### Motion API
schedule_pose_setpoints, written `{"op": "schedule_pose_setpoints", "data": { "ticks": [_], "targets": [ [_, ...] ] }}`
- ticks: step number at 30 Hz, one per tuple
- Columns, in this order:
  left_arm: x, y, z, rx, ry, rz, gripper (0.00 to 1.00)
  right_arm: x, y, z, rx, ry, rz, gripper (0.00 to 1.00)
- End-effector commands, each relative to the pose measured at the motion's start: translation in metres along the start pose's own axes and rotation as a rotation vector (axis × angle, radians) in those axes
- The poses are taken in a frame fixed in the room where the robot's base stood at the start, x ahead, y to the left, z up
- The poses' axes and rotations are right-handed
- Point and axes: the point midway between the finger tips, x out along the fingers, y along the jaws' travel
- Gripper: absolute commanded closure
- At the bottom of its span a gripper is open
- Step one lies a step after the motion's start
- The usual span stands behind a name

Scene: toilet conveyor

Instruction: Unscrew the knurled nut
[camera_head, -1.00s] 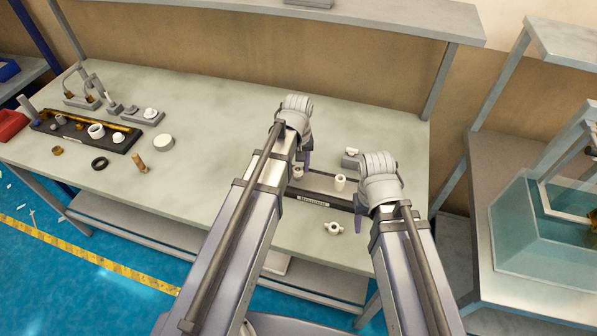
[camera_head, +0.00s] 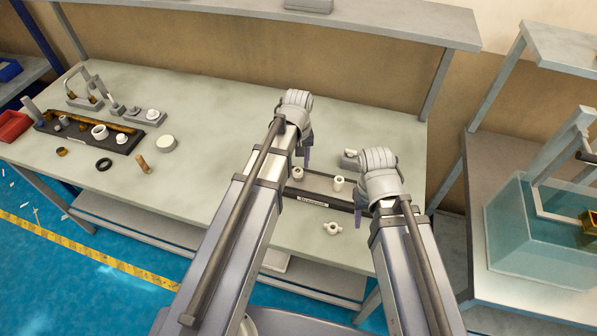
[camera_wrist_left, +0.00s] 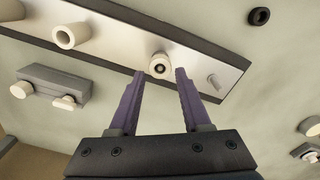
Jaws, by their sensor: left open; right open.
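A white round piece with a dark centre, which looks like the knurled nut (camera_wrist_left: 160,66), sits on the long plate (camera_wrist_left: 120,40). In the head view this piece (camera_head: 297,174) is just below my left gripper (camera_head: 306,157). In the left wrist view my left gripper (camera_wrist_left: 160,78) is open, with one finger on each side of the piece in the picture. I cannot tell whether they touch it. My right gripper (camera_head: 358,217) is open by the plate's right end, its fingers mostly hidden by its wrist. The plate (camera_head: 328,201) has a label on its front.
A white hollow cylinder (camera_head: 339,183) stands on the plate and a small peg (camera_wrist_left: 213,80) shows at its other end. A white lobed part (camera_head: 332,228) lies in front. A grey block (camera_head: 350,160) is behind. Loose parts and a dark tray (camera_head: 118,143) lie left; the table's middle is clear.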

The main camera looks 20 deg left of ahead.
Motion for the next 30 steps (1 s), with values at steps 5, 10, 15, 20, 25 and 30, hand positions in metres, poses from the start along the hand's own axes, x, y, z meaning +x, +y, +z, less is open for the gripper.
{"op": "schedule_pose_setpoints", "data": {
  "ticks": [5, 10, 15, 20, 25, 30],
  "targets": [
    [0.000, 0.000, 0.000, 0.000, 0.000, 0.000, 0.32, 0.000, 0.000, 0.000, 0.000, 0.000, 0.000, 0.50],
    [0.000, 0.000, 0.000, 0.000, 0.000, 0.000, 0.17, 0.000, 0.000, 0.000, 0.000, 0.000, 0.000, 0.50],
    [0.000, 0.000, 0.000, 0.000, 0.000, 0.000, 0.17, 0.000, 0.000, 0.000, 0.000, 0.000, 0.000, 0.50],
    [-0.004, 0.000, 0.000, 0.000, 0.000, 0.000, 0.17, -0.004, 0.000, 0.000, 0.000, 0.000, 0.000, 0.50],
    [-0.017, 0.000, 0.000, 0.000, 0.000, 0.000, 0.17, -0.016, 0.002, 0.001, 0.000, 0.000, 0.000, 0.50],
    [-0.029, 0.000, 0.000, 0.000, 0.000, 0.000, 0.17, -0.029, 0.003, 0.002, 0.000, 0.000, 0.000, 0.50]
  ]
}}
